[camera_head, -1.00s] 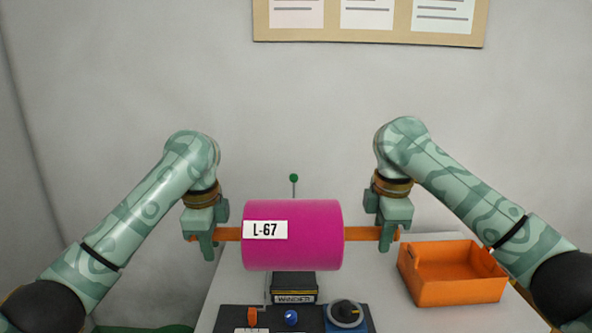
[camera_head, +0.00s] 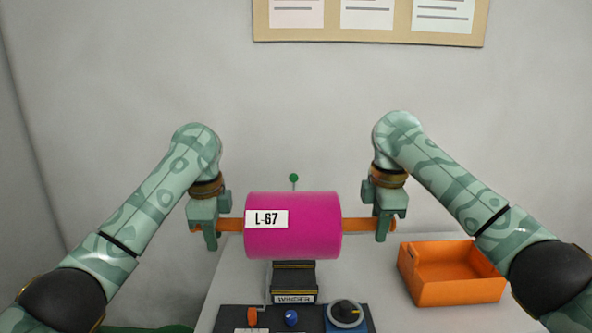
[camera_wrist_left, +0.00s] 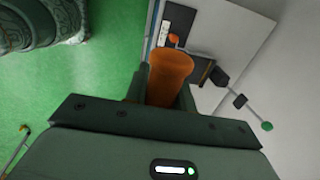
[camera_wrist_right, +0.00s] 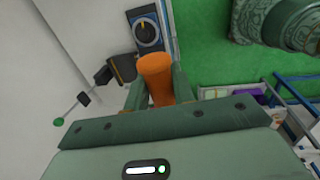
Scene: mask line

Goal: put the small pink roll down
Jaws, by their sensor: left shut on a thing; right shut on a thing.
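The pink roll (camera_head: 310,235), with a white label reading L-67, hangs level in the head view on an orange bar that sticks out at both ends. My left gripper (camera_head: 208,226) is shut on the left end of the bar. My right gripper (camera_head: 382,225) is shut on the right end. The roll appears above and in front of the black winder (camera_head: 294,278). The orange bar end also shows between the jaws in the left wrist view (camera_wrist_left: 170,78) and in the right wrist view (camera_wrist_right: 156,78).
An empty-looking orange bin (camera_head: 452,284) stands on the table (camera_head: 372,284) at the right. A control panel (camera_head: 270,320) with a blue knob and a dial lies at the front. A green-tipped rod (camera_head: 294,179) rises behind the roll. A notice board (camera_head: 370,24) hangs on the wall.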

